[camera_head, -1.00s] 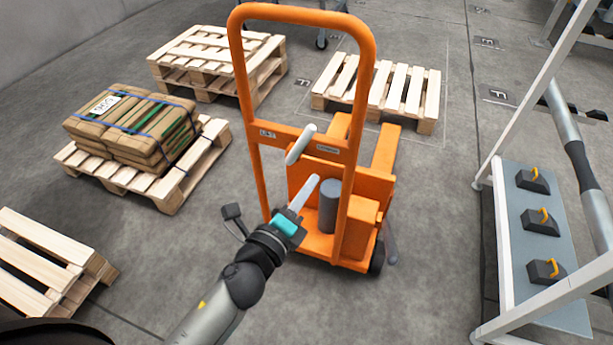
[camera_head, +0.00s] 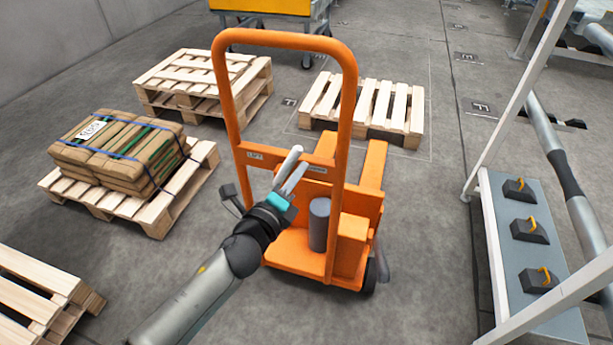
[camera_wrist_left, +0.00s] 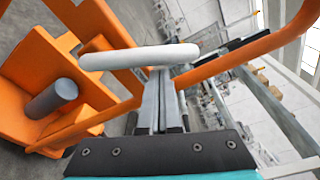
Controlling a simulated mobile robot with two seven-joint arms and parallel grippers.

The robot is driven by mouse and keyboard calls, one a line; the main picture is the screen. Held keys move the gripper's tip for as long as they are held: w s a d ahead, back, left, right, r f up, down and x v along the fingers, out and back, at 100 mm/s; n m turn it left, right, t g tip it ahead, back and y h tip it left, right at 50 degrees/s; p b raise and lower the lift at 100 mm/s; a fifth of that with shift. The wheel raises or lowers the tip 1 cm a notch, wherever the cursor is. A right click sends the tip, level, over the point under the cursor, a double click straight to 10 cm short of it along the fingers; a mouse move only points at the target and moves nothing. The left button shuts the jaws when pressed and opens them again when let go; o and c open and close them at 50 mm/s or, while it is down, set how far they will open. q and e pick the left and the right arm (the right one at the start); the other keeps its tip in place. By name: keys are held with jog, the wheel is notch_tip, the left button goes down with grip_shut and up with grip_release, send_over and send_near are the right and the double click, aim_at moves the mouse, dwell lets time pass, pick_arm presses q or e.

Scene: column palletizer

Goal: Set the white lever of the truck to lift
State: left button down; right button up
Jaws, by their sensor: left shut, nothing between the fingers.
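The orange truck (camera_head: 345,107) stands in the middle with an upright loop handle. Its white lever (camera_head: 291,160) is a short rod on the crossbar, slanting with its upper end to the right. A LIFT label (camera_head: 255,155) is left of the lever; a second label (camera_head: 317,169), too small to read, is on its right. My left gripper (camera_head: 298,176) is shut and empty, close beside the lever on its right. In the left wrist view the lever (camera_wrist_left: 140,57) crosses just beyond the shut fingertips; whether they touch I cannot tell. My right gripper is not in view.
A grey cylinder (camera_head: 319,224) stands on the truck's base. A pallet with brown sacks (camera_head: 120,150) is at left, with empty pallets (camera_head: 205,80) behind and another (camera_head: 370,103) beyond the truck. A white-framed rack (camera_head: 487,215) stands at right. The floor around the truck is clear.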

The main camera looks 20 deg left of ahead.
aim_at(287, 160)
pick_arm(q)
jog(key=shift+a+r+n, duration=0.15)
jog(key=shift+a+n, duration=0.1)
jog(key=shift+n, duration=0.05)
dwell(0.4)
jog(key=shift+a+r, duration=0.1)
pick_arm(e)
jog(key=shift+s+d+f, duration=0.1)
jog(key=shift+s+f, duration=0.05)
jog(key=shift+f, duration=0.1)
